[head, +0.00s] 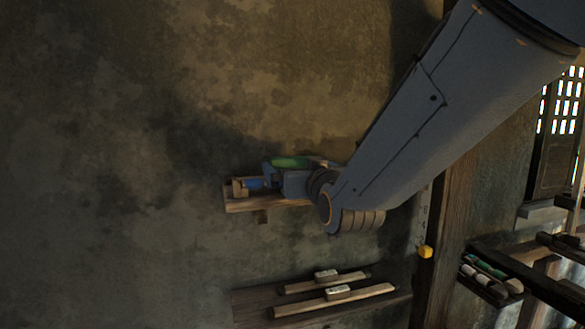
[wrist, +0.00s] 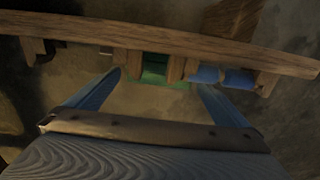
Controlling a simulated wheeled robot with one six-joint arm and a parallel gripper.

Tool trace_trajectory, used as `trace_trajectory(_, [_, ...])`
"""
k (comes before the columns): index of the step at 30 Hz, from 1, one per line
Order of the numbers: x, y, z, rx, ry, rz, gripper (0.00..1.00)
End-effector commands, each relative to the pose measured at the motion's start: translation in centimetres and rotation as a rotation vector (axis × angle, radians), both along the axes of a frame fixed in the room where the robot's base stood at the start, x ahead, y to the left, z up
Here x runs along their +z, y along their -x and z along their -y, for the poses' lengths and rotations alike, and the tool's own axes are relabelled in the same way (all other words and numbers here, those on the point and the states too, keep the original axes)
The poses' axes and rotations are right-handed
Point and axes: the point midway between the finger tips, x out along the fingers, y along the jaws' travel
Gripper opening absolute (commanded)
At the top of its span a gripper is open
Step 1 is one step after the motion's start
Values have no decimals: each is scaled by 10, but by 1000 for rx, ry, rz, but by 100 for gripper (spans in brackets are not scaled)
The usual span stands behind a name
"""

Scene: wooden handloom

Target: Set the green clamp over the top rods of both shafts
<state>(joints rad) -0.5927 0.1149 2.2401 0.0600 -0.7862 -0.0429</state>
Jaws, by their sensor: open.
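A green piece, which looks like the green clamp (wrist: 154,68), sits in the wooden wall rack between wooden blocks. In the wrist view it lies between my two fingertips. My gripper (wrist: 158,82) is open around its line, with a finger on each side; I cannot tell whether they touch it. In the head view my gripper (head: 268,180) is at the small wall rack (head: 270,205), and a green patch (head: 292,162) shows at its top. My gripper and arm hide much of the rack there. I cannot make out the shafts' top rods for certain.
Below, two wooden bars with pale blocks (head: 335,294) lie on a lower shelf. A yellow block (head: 425,252) is by the post. A dark tray (head: 490,280) holds green and white rolls at right.

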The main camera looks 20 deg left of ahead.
Motion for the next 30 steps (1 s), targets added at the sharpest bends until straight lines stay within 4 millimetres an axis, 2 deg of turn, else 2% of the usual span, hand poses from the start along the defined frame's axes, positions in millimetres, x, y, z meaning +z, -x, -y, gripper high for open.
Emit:
trace_trajectory(10, [0,-33,-20,0,0,-2,100])
trace_trajectory(20, [-1,-39,-23,0,0,-1,100])
trace_trajectory(21, [-1,-39,-23,0,0,-1,98])
trace_trajectory(27, [-1,-39,-23,0,1,-1,67])
trace_trajectory(30, [-1,-39,-23,0,1,-1,63])
